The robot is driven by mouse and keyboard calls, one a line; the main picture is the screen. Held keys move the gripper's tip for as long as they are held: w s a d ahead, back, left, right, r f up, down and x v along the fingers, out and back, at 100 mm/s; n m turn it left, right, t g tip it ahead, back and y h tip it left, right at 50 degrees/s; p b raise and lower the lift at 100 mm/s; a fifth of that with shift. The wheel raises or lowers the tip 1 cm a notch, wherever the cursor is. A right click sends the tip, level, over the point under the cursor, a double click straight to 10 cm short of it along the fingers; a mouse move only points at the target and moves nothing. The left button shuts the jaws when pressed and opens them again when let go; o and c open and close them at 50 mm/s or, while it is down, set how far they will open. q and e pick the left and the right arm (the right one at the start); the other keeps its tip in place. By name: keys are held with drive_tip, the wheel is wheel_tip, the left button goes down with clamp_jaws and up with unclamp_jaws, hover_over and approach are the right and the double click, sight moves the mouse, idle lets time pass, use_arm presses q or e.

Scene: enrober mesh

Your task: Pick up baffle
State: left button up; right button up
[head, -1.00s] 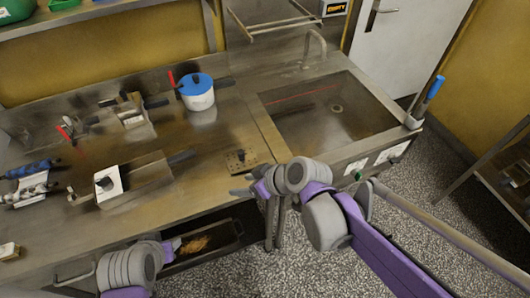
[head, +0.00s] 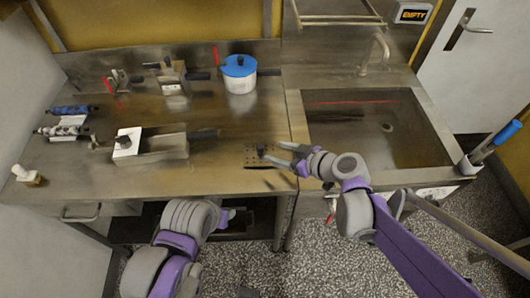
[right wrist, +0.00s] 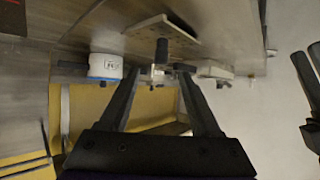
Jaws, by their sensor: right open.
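The baffle appears to be the small perforated plate (head: 253,163) with a dark upright knob, lying on the steel counter left of the sink. In the right wrist view the plate (right wrist: 150,27) and its black knob (right wrist: 162,50) show just beyond my fingertips. My right gripper (head: 280,156) is open and reaches the plate from the right. Its fingers (right wrist: 160,75) lie either side of the knob's line; I cannot tell whether they touch it. My left arm is low in the head view, near the counter's front edge; its gripper (head: 228,216) is mostly hidden behind the wrist.
A blue-lidded pot (head: 240,82) stands at the back. A metal box with a white card (head: 127,143) sits left of the plate. The sink (head: 375,125) is to the right. Rollers (head: 62,130) lie at the left. Counter around the plate is clear.

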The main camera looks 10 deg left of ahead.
sight(262, 148)
drive_tip(key=x, duration=0.8)
drive_tip(key=shift+a, duration=0.15)
drive_tip(key=shift+s+r, duration=0.1)
clamp_jaws()
